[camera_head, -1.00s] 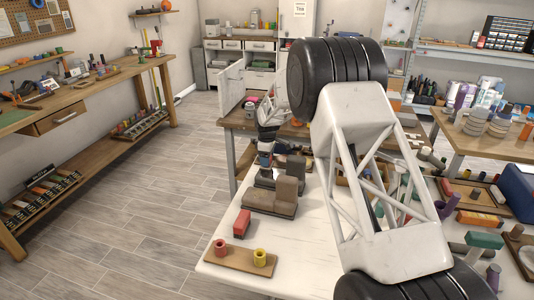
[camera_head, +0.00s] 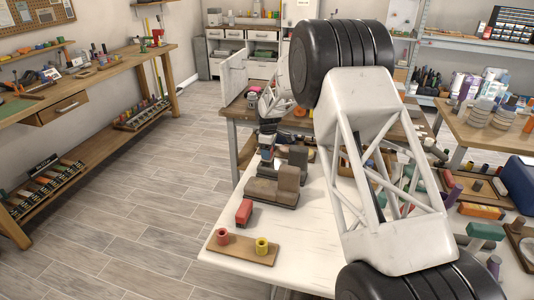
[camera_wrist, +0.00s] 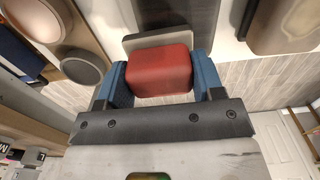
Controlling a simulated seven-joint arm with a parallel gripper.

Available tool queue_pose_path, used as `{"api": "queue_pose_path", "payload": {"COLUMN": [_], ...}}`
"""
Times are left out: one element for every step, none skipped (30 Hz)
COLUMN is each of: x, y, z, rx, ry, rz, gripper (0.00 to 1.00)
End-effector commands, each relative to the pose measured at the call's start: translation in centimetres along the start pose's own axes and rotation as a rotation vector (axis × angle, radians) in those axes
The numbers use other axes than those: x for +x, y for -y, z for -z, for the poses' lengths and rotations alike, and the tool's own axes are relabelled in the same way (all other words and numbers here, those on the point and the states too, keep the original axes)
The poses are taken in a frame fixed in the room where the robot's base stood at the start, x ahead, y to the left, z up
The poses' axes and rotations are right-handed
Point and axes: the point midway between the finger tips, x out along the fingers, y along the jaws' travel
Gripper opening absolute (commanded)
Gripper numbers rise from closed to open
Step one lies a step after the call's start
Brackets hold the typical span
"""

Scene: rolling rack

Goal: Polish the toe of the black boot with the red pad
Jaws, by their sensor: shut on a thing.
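In the wrist view my gripper (camera_wrist: 161,85) is shut on the red pad (camera_wrist: 158,70), a red block held between its blue-faced fingers. A dark grey boot-like form (camera_wrist: 177,12), seemingly the black boot, shows just beyond the pad with a grey plate. I cannot tell whether the pad touches it. In the head view my gripper (camera_head: 267,151) is small and partly hidden, at the left end of the darker boot (camera_head: 297,160).
A separate red block (camera_head: 243,212) lies on the white table (camera_head: 325,235). A wooden tray (camera_head: 228,252) with a red cup and a yellow cup (camera_head: 262,246) is at its front left. Several jars and blocks crowd the right side. My large arm link covers the middle.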

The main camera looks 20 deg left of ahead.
Motion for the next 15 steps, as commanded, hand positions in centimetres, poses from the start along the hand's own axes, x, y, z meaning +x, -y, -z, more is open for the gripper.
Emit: {"api": "queue_pose_path", "payload": {"x": [0.1,0.2,0.1,0.0,0.1,-0.1,-0.4,-0.9,-2.1,-2.2,-2.4,-2.7,-2.9,-3.2,-3.5], "y": [-0.6,-0.8,-1.2,-1.4,-1.7,-1.8,-1.8,-1.8,-1.8,-1.7,-1.7,-1.7,-1.7,-1.7,-1.7], "z": [-0.1,-0.1,-0.1,-0.1,-0.1,-0.1,-0.1,0.0,0.0,-0.1,-0.1,-0.1,-0.1,-0.1,-0.1], "rx": [0.001,0.001,0.000,0.000,0.000,0.000,0.000,0.000,0.000,0.000,0.000,0.000,0.000,0.000,0.000], "ry": [0.000,0.000,0.000,0.000,0.000,0.000,0.000,-0.001,-0.002,-0.001,-0.001,0.000,0.000,0.000,0.000], "rz": [0.000,0.000,0.000,0.000,0.001,0.000,0.000,-0.002,-0.004,-0.002,-0.001,-0.001,0.000,0.000,0.000], "gripper": [0.39,0.39,0.39,0.39,0.39,0.39,0.39,0.39,0.39,0.39,0.39,0.39,0.39,0.39,0.39]}}
